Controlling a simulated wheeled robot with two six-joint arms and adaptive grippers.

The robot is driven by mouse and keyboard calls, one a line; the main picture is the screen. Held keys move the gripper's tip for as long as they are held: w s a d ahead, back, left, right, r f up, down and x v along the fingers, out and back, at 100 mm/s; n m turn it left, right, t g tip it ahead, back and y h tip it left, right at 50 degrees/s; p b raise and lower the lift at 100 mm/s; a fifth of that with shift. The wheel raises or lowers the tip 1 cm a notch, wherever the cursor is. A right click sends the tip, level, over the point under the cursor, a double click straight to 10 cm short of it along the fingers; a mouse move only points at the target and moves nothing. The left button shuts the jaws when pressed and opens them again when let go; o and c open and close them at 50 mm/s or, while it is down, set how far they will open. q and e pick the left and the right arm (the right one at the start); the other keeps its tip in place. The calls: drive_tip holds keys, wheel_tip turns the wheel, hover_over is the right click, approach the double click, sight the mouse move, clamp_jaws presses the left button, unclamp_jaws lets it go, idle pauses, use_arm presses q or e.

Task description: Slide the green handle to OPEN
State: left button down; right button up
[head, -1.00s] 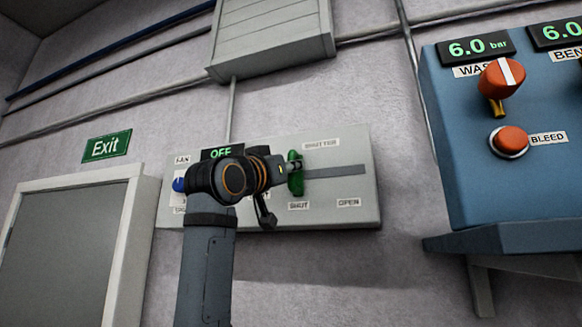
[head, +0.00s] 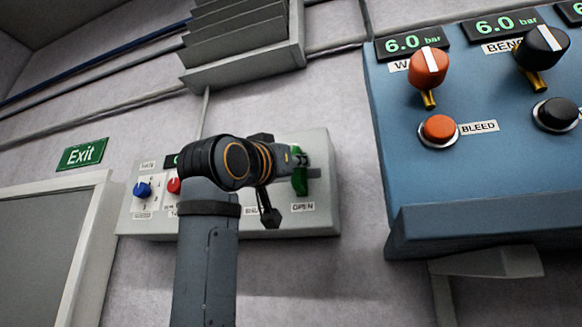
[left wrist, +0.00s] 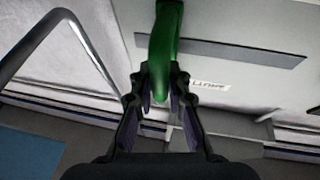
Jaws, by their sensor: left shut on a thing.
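The green handle (head: 300,182) stands upright in the slot of the grey panel (head: 325,150), directly above the OPEN label (head: 303,207). A short bit of dark slot shows to its right. My left gripper (head: 298,160) reaches in from the left and is shut on the handle. In the left wrist view the green handle (left wrist: 165,45) is between the two fingers of my left gripper (left wrist: 160,85), with the dark slot (left wrist: 225,50) running off to the right. My left arm hides the middle of the panel. My right gripper is not in view.
A blue knob (head: 142,189) and a red knob (head: 174,186) sit on the panel's left part. A blue cabinet (head: 430,180) with knobs, buttons and pressure displays juts out at the right. A grey box (head: 245,60) hangs above. An Exit sign (head: 82,154) is at the left.

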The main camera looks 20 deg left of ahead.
use_arm(q)
drive_tip(key=shift+d+f, duration=0.1)
drive_tip(key=c, duration=1.6)
unclamp_jaws()
drive_tip(key=shift+o, duration=1.5)
drive_tip(key=shift+d, duration=0.25)
drive_tip(key=shift+s+a, duration=0.2)
drive_tip(key=shift+s, duration=0.2)
drive_tip(key=v, duration=1.1)
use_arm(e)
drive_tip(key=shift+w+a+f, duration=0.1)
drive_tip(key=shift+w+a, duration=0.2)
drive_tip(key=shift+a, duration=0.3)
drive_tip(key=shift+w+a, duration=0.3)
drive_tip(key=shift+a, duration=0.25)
use_arm(q)
drive_tip(key=shift+f, duration=0.1)
